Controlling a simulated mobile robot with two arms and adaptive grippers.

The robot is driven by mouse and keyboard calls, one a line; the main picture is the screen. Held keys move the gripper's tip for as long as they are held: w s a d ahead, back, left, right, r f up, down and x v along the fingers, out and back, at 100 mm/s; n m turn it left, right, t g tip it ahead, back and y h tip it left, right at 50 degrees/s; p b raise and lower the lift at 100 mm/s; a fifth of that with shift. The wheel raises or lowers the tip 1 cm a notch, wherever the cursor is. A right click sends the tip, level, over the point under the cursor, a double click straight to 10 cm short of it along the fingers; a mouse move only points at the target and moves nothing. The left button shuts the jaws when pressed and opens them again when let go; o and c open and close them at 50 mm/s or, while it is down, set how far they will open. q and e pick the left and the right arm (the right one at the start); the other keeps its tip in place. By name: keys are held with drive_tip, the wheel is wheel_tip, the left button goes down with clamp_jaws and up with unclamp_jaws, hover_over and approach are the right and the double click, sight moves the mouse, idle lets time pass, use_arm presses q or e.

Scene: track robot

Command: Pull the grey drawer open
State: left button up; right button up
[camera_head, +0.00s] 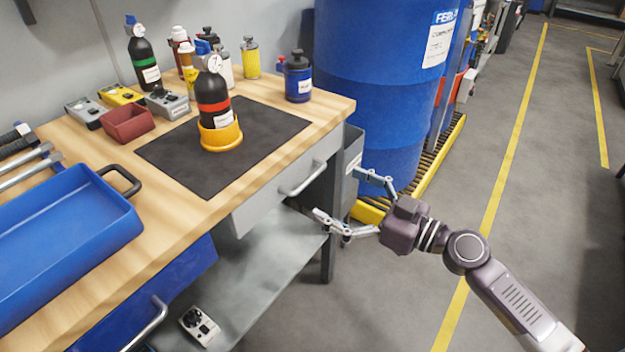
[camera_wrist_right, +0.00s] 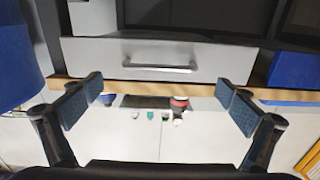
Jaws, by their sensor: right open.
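The grey drawer (camera_head: 262,208) sits under the wooden worktop's front edge in the head view, and its front looks about flush with the bench. Its silver bar handle (camera_head: 303,178) runs along the front. In the wrist view the drawer front (camera_wrist_right: 105,55) and the handle (camera_wrist_right: 160,68) lie straight ahead, beyond the fingers. My right gripper (camera_head: 339,194) is open and empty, to the right of the handle, with its fingers spread and pointing towards the drawer. The wrist view shows both fingers (camera_wrist_right: 160,104) apart, with the handle between their lines and not touched. My left gripper is not in view.
The worktop (camera_head: 180,220) holds a blue tray (camera_head: 60,240), a black mat (camera_head: 180,160) and several bottles. A blue drawer (camera_head: 185,268) is at lower left. A large blue drum (camera_head: 365,90) stands behind my right gripper. The floor (camera_head: 400,310) at the right is clear.

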sight(311, 176)
drive_tip(key=p+x, duration=0.1)
drive_tip(key=x, duration=0.6)
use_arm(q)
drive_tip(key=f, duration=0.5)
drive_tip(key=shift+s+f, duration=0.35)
use_arm(e)
drive_tip(key=shift+d, duration=0.1)
drive_tip(key=c, duration=1.4)
